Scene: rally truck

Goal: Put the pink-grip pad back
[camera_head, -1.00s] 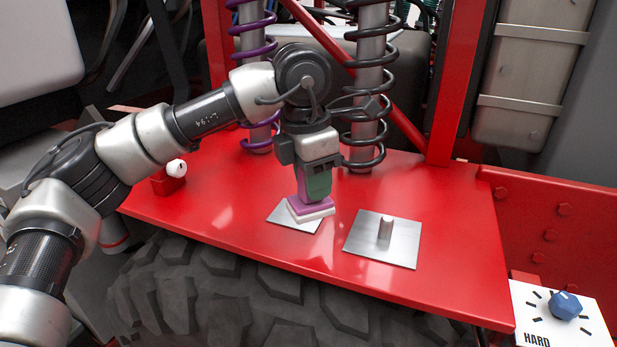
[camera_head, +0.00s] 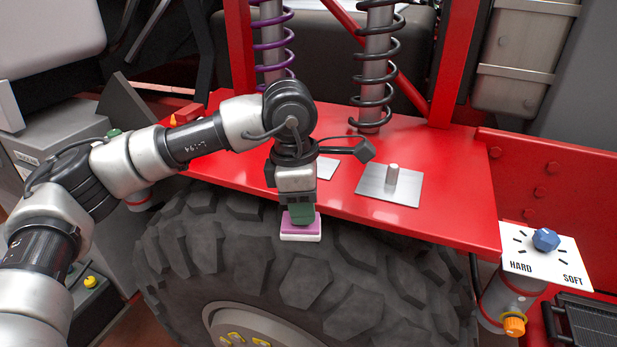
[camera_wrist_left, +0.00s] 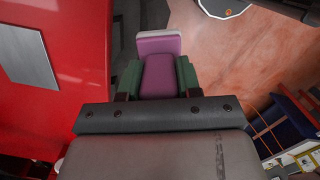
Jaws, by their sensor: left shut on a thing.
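The pink-grip pad (camera_head: 301,228) has a pink grip and a white base. My left gripper (camera_head: 300,213) is shut on its grip, with the white base facing down. The gripper holds the pad in front of the red deck's edge, over the big tyre in the head view. In the left wrist view the pad (camera_wrist_left: 160,62) sits between the green fingers (camera_wrist_left: 158,76). A metal plate (camera_head: 327,168) on the red deck is partly hidden behind my left arm. My right gripper is not in view.
A large black tyre (camera_head: 220,245) fills the space below the red deck (camera_head: 450,195). Coil springs (camera_head: 376,70) stand at the back of the deck. A white HARD/SOFT panel with a blue knob (camera_head: 546,239) is at the right. A black lever (camera_head: 345,149) shows beside my wrist.

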